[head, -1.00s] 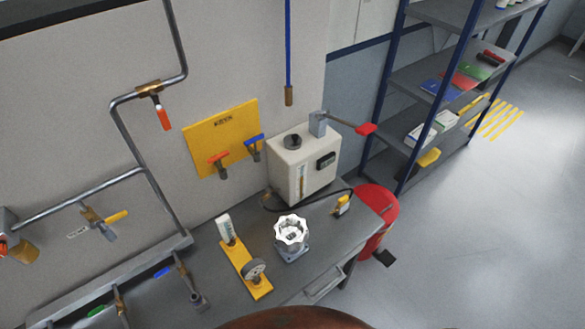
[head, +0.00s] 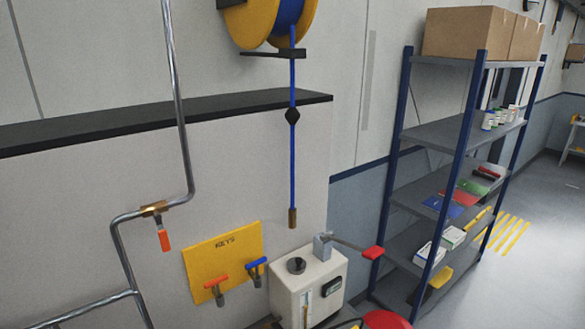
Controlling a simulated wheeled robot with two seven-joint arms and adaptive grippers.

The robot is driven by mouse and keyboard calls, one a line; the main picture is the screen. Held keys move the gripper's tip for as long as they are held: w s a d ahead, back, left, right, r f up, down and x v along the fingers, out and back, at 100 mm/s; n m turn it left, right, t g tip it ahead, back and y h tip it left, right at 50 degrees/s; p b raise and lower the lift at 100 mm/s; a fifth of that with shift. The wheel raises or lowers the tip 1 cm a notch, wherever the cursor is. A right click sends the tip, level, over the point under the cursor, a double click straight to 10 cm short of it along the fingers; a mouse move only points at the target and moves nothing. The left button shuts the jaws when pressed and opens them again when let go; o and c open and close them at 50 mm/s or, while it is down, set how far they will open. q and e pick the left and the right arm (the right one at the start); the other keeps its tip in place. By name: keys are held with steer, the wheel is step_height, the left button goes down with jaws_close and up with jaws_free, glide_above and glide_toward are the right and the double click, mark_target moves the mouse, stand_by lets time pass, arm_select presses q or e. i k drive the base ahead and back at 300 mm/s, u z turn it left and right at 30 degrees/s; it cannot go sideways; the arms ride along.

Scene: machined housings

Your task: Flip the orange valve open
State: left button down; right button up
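The valve with the orange handle (head: 164,240) is at the left in the head view. Its brass body (head: 155,209) sits in a short, near-level run of grey pipe on the wall. The handle hangs down from the body, across the line of that pipe run. Neither of my grippers shows in the view, so nothing is seen touching the valve.
Right of the valve is a yellow KEYS board (head: 224,262) with one orange-red and one blue handle. A white machine (head: 309,290) with a red-tipped lever (head: 373,253) stands below a hanging blue hose (head: 292,165). Blue-grey shelving (head: 450,135) stands at right.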

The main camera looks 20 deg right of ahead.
mark_target(163, 236)
steer(key=u, duration=1)
steer(key=k, duration=1.2)
steer(key=z, duration=1.4)
